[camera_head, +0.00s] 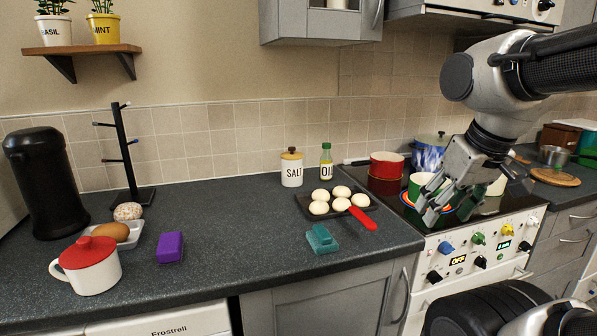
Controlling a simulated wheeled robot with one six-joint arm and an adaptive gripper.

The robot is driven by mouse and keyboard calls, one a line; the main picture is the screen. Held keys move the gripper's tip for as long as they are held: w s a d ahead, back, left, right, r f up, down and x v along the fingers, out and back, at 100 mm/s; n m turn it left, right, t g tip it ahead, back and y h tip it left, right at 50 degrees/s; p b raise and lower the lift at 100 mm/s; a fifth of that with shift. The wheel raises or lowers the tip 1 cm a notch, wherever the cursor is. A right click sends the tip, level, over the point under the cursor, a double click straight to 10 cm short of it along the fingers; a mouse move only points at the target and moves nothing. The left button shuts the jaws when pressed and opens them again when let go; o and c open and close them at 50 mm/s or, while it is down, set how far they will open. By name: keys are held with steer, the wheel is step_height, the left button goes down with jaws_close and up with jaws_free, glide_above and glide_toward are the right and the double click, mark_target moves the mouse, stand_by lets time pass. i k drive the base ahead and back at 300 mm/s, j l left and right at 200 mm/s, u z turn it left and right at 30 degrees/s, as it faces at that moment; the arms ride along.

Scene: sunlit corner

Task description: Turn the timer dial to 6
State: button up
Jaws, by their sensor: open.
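The white cooker front (470,290) carries several knobs and two small displays. A blue knob (446,248), a green knob (478,239) and a yellow knob (507,230) sit in its upper row. Black knobs sit lower, at the left (434,277), middle (481,262) and right (525,247). One display (458,259) reads OFF; the other, with green digits (504,245), is too small to read. I cannot tell which knob is the timer dial. My gripper (447,212) is open and empty, above the cooker's front edge, apart from the knobs.
A green pot (419,183), partly behind my gripper, a red pot (387,165) and a blue pot (428,155) stand on the hob. A wooden board (555,178) is at right.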

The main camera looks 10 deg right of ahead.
mark_target(524, 245)
steer(key=z, duration=0.9)
